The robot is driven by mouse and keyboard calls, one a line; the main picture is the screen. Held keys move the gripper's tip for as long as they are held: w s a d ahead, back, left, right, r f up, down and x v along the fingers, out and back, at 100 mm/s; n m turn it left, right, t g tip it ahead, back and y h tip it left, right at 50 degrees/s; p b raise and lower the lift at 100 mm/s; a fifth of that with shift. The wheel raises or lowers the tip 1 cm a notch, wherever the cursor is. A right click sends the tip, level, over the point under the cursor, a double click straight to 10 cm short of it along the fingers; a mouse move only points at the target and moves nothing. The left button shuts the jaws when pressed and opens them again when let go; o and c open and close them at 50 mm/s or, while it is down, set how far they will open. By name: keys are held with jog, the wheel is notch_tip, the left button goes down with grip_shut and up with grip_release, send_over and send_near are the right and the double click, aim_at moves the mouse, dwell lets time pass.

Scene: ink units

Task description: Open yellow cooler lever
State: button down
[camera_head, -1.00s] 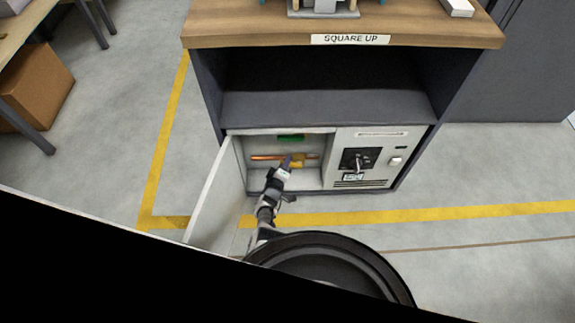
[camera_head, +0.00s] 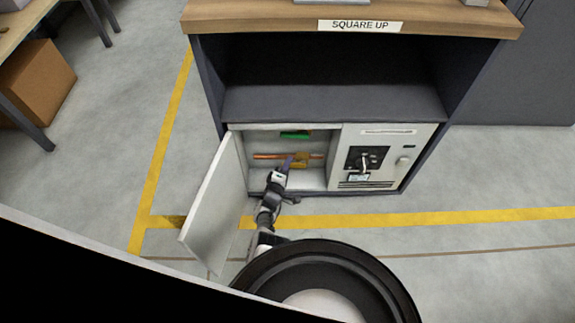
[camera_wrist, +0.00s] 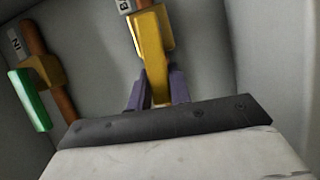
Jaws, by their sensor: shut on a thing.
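The yellow lever (camera_wrist: 153,62) sits on a copper pipe inside the open compartment. In the wrist view it points down toward my gripper (camera_wrist: 157,95), whose purple fingers are shut on its lower end. In the head view the lever (camera_head: 301,160) shows small on the pipe, with my gripper (camera_head: 288,164) at its left side. A green lever (camera_wrist: 29,99) hangs from a yellow valve body on another pipe at the left of the wrist view. The same green lever (camera_head: 295,134) is above the yellow one in the head view.
The white compartment door (camera_head: 215,200) stands open on the left. The bench top (camera_head: 260,18) overhangs the dark shelf (camera_head: 330,102). Compartment walls are close around my gripper.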

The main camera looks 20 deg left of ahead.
jog(key=c, duration=1.3)
grip_release()
